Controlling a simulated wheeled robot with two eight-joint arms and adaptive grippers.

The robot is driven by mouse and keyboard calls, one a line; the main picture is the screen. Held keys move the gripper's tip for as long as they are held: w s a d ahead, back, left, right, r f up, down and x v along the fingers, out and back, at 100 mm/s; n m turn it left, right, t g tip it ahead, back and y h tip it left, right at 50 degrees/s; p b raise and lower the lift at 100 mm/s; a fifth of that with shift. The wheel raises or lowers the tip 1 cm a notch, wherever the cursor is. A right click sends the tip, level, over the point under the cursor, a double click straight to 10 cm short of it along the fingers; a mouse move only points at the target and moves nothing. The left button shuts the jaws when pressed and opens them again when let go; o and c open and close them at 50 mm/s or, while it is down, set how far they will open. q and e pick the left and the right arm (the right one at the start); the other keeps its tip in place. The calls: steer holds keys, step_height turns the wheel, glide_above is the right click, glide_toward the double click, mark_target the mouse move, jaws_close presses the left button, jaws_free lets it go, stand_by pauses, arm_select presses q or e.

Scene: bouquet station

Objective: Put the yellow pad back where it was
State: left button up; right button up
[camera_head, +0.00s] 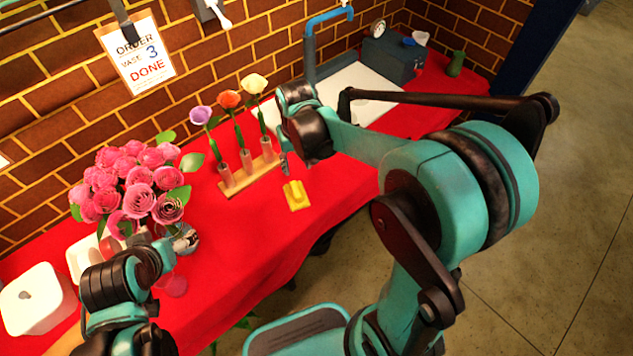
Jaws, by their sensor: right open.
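The yellow pad (296,195) lies on the red-covered table (255,235), near its front edge and in front of the flower rack. My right gripper (296,163) is open and empty, just behind and above the pad in the picture. I cannot tell its exact height over the table. My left gripper (186,241) is at the lower left, beside the vase under the pink roses. Its fingers are small and partly lost against the vase, so I cannot tell whether they touch or hold it.
A wooden rack (249,176) holds purple, orange and cream roses upright. Pink roses (135,185) crowd the left side. A white container (38,298) stands at the far left. A white sink area (365,82), grey box (390,60) and green vase (455,64) are farther back.

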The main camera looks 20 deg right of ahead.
steer(key=s+d+r+t, duration=0.1)
steer(key=s+r+t, duration=0.2)
steer(key=s, duration=0.4)
steer(key=s+d+r+t, duration=0.1)
steer(key=s+r+t, duration=0.2)
steer(key=s, duration=0.4)
steer(key=shift+s+r, duration=0.35)
steer(key=shift+r, duration=0.15)
